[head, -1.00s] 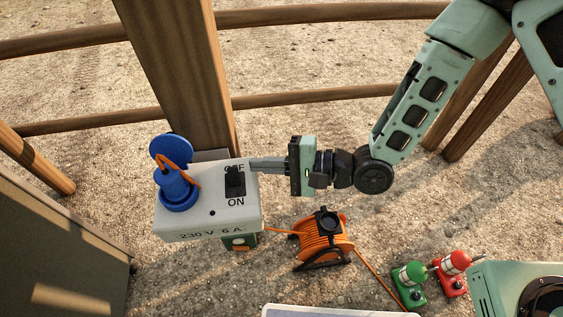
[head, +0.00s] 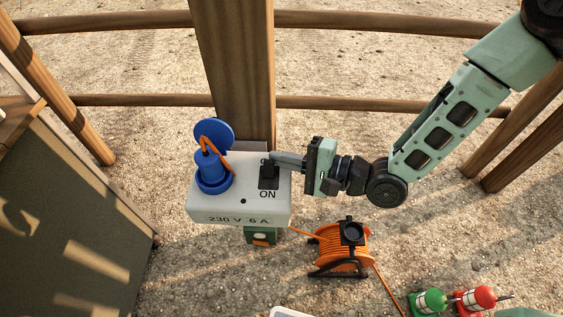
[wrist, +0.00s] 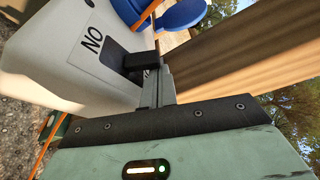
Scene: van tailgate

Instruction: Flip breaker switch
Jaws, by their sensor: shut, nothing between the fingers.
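The breaker box (head: 222,211) is a pale grey case marked "230 V 6 A", mounted on a wooden post. Its black breaker switch (head: 268,178) stands on the right of the top face, with "ON" printed below it; the upper label is mostly covered by my gripper. My gripper (head: 276,160) is shut and empty, its fingertips at the upper end of the switch. In the wrist view the fingers (wrist: 157,90) reach the black switch (wrist: 140,61), touching or very close; I cannot tell which. "NO" shows upside down beside it.
A blue plug (head: 208,165) with an orange cable and open blue lid sits left of the switch. Wooden rails run behind.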

